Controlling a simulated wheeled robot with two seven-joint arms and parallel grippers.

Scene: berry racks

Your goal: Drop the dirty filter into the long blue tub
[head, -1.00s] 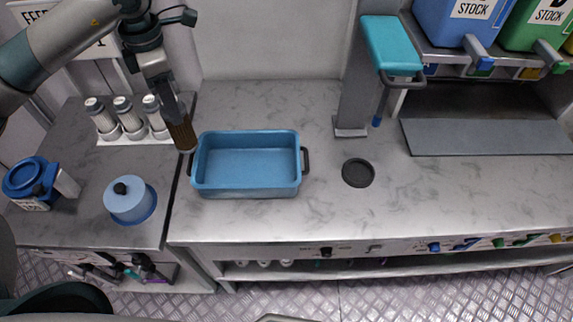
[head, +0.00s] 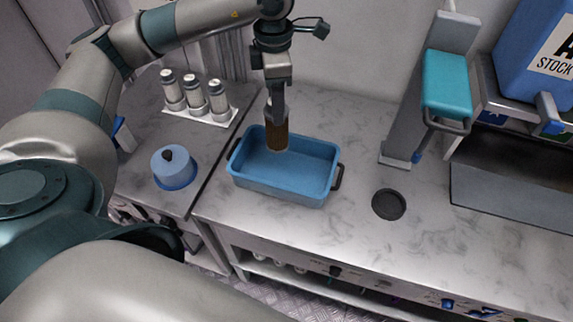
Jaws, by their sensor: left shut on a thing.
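The dirty filter (head: 277,134) is a brown cylinder with a paler lower end, held upright. My left gripper (head: 276,112) is shut on its upper part. The filter hangs over the left back part of the long blue tub (head: 280,187), an open, empty tub with dark end handles on the marble counter. I cannot tell whether its lower end is inside the tub or just above it. My right gripper is not in view.
Several white filters (head: 194,95) stand on a white rack at the left back. A round blue lidded pot (head: 173,170) sits on the left counter. A teal-topped dispenser (head: 446,85) stands right of the tub, behind a dark round hole (head: 389,204). Counter around the hole is clear.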

